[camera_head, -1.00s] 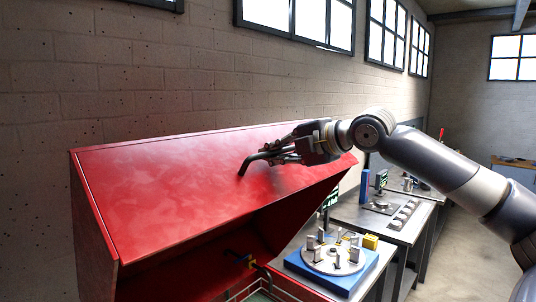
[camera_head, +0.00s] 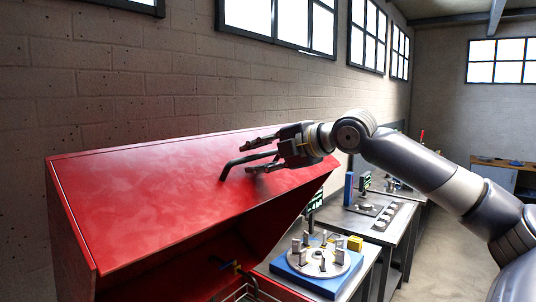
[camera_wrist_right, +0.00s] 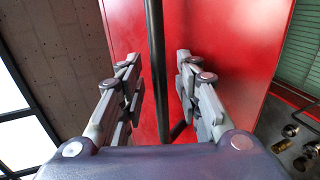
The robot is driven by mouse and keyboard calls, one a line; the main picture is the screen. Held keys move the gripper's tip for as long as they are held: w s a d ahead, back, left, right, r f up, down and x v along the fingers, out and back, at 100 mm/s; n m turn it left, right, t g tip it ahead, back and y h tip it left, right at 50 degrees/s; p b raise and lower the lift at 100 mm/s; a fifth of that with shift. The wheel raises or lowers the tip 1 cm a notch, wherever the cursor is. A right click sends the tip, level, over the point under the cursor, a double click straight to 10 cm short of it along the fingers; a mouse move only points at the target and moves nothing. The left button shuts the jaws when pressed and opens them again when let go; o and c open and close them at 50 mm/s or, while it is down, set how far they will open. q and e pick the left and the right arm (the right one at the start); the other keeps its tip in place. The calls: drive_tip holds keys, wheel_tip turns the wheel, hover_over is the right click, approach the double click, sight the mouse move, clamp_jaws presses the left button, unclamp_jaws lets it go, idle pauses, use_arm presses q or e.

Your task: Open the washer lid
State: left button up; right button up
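The red washer lid (camera_head: 150,200) is raised and slopes over a dark opening, with part of the basket inside (camera_head: 250,291) showing below. A dark bent bar handle (camera_head: 232,165) stands out from the lid's upper face. My right gripper (camera_head: 251,158) is at the handle, its two fingers spread. In the right wrist view the handle (camera_wrist_right: 156,70) runs between the open fingers, with visible gaps on both sides. The red lid face (camera_wrist_right: 220,40) fills the background there. My left gripper is not in view.
A blue base with a round metal rotor fixture (camera_head: 318,262) sits on a metal bench to the right of the washer. A yellow block (camera_head: 355,243) is beside it. More benches (camera_head: 385,225) run behind. Open floor (camera_head: 450,240) lies at right.

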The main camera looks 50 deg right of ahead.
drive_tip(key=shift+s+r, duration=0.3)
drive_tip(key=shift+s, duration=0.25)
drive_tip(key=v, duration=1.1)
drive_tip(key=shift+d+f, duration=0.1)
drive_tip(key=shift+d, duration=0.05)
